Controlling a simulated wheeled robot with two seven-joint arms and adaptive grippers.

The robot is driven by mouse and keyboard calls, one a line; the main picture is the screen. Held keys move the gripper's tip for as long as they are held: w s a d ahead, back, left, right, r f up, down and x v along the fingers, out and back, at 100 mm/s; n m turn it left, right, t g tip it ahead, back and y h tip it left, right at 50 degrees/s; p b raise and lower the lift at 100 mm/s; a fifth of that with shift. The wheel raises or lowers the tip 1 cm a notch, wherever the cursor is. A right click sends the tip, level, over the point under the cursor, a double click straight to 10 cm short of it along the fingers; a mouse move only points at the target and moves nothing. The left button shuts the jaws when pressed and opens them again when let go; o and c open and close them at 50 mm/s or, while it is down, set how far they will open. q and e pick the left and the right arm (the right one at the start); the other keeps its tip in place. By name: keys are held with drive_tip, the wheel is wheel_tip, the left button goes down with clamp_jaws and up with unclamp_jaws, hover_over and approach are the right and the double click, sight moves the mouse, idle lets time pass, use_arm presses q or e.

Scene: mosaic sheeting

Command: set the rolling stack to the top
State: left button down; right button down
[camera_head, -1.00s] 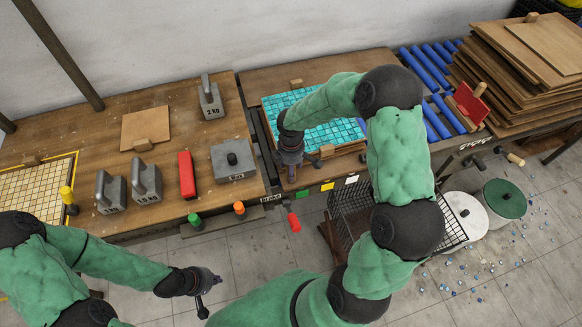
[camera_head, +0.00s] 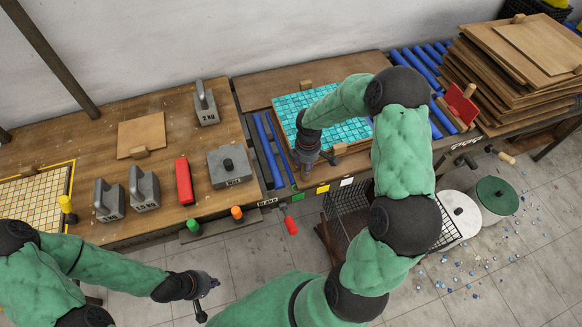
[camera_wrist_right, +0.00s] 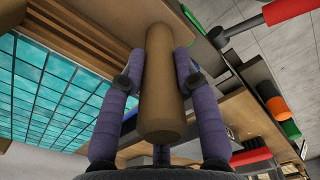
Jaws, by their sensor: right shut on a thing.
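The rolling stack (camera_head: 345,127) is boards under a turquoise mosaic sheet, lying on blue rollers in the head view. The turquoise sheet (camera_wrist_right: 45,95) also shows at the left of the right wrist view. My right gripper (camera_head: 318,162) is at the stack's near edge, its two fingers closed on either side of a round wooden handle (camera_wrist_right: 160,95). My right arm hides part of the stack's right side. My left gripper (camera_head: 208,292) is low over the floor, away from the table, empty, with its fingers apart.
Bare blue rollers (camera_head: 265,150) show left of the stack and more (camera_head: 425,75) to its right. Grey weights (camera_head: 145,188) stand on the left bench. A wire basket (camera_head: 345,215) and bins are below.

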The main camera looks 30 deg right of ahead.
drive_tip(key=s+d+p, duration=0.1)
drive_tip(key=d, duration=0.4)
drive_tip(key=s+d+p, duration=0.1)
drive_tip(key=d+p, duration=0.1)
drive_tip(key=d, duration=0.4)
drive_tip(key=s+d+p, duration=0.1)
drive_tip(key=s+d, duration=0.1)
drive_tip(key=d, duration=0.4)
drive_tip(key=shift+r, duration=0.4)
drive_tip(key=s+d, duration=0.1)
drive_tip(key=d, duration=0.3)
drive_tip(key=s+d, duration=0.1)
drive_tip(key=d, duration=0.4)
drive_tip(key=s+d+p, duration=0.1)
drive_tip(key=d, duration=0.4)
drive_tip(key=shift+s+r, duration=0.2)
drive_tip(key=c, duration=0.9)
unclamp_jaws()
wheel_tip(320, 180, up, 12)
